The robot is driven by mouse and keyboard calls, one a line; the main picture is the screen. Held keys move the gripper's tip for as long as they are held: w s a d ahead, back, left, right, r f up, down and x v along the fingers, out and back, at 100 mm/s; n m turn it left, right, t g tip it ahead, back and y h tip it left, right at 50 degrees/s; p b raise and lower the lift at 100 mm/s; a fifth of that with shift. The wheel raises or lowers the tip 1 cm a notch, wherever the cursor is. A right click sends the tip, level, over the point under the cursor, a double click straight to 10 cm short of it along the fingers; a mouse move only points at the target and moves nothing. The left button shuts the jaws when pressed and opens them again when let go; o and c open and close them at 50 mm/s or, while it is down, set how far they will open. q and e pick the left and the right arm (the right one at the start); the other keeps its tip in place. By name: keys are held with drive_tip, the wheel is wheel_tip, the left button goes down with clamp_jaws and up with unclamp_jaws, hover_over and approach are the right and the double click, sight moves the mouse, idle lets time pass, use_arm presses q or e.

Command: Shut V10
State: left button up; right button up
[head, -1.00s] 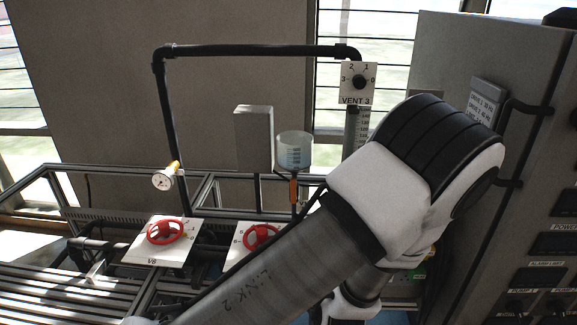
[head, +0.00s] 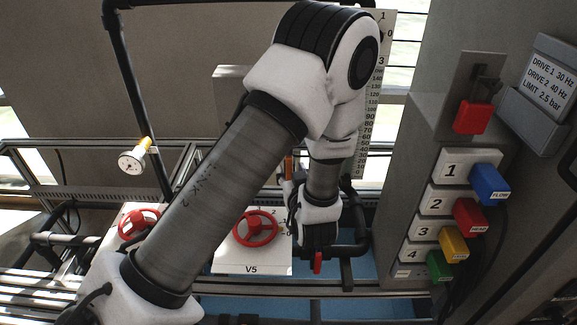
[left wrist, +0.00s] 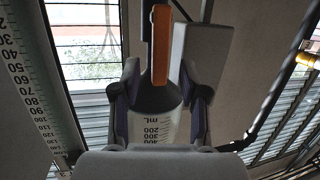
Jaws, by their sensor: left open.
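No label reading V10 can be read in either view. A red handwheel (head: 256,228) stands on a white plate labelled V5 (head: 251,268), left of my left gripper. Another red handwheel (head: 138,222) is partly hidden behind my left arm. My left gripper (head: 318,236) hangs pointing down, right of the V5 plate, and a small red part (head: 317,263) shows at its lower end. In the left wrist view the open fingers (left wrist: 162,95) frame a graduated mL vessel (left wrist: 158,128) and an orange handle (left wrist: 161,45); contact cannot be told. My right gripper is not in view.
A graduated scale (head: 372,105) stands behind my arm. At right, a cabinet carries a red lever block (head: 473,117) and numbered coloured tags, including blue (head: 490,184). Rails and pipes crowd the gripper.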

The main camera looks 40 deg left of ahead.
use_arm(q)
drive_tip(key=x, duration=0.3)
drive_tip(key=shift+w+a, duration=0.2)
drive_tip(key=shift+a, duration=0.1)
drive_tip(key=shift+s+d+r, duration=0.1)
drive_tip(key=shift+d, duration=0.1)
clamp_jaws()
